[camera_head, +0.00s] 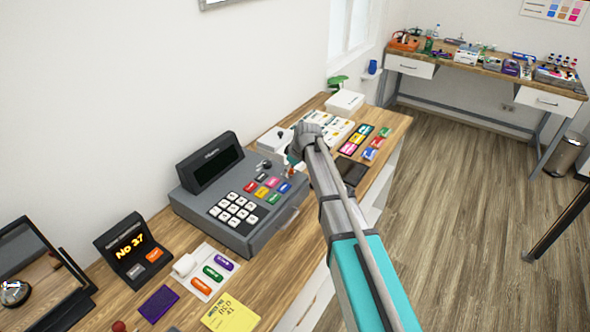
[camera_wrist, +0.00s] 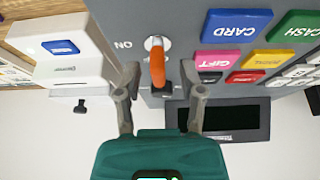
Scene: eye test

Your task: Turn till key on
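The grey till (camera_head: 190,178) stands on the wooden counter, with a dark screen and coloured buttons. In the wrist view its panel (camera_wrist: 185,15) fills the top. The key has an orange head (camera_wrist: 160,72) and sits at a round silver lock (camera_wrist: 155,42). An upside-down "ON" label is left of the lock; the orange head does not point at it. My gripper (camera_wrist: 160,82) is open, one finger on each side of the key, with visible gaps. Contact depth cannot be told. In the head view my arm reaches over the till's right side, largely hiding the key.
A white printer-like box (camera_wrist: 72,45) is beside the till panel. Colourful packs (camera_head: 364,140) lie beyond my arm.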

